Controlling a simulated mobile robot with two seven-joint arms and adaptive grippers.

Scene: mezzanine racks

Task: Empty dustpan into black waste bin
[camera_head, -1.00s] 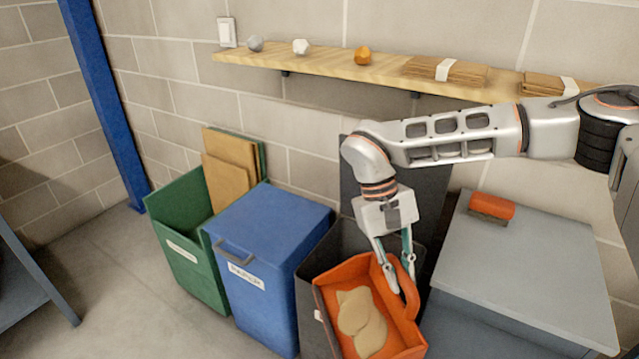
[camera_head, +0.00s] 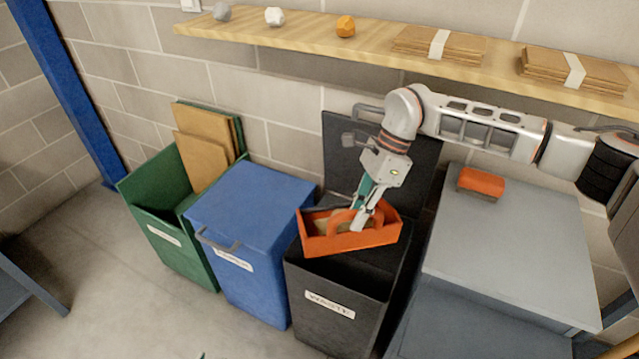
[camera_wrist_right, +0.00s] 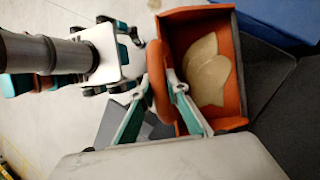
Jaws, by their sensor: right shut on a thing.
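The orange dustpan (camera_head: 352,243) hangs over the open mouth of the black waste bin (camera_head: 340,325). My right gripper (camera_head: 361,214) is shut on the dustpan's looped handle. A tan pile (camera_head: 328,222) lies inside the pan, and it also shows in the right wrist view (camera_wrist_right: 207,78). The bin's dark lid (camera_head: 385,155) stands open against the wall. The pan hides much of the bin's opening. What seems to be my left gripper (camera_wrist_right: 128,62) shows in the right wrist view, but its jaw state is unclear.
A closed blue bin (camera_head: 255,215) and an open green bin (camera_head: 165,235) holding cardboard stand to the left. A grey cabinet (camera_head: 515,240) with an orange-topped brush (camera_head: 481,182) stands right. A wooden shelf (camera_head: 370,55) runs above.

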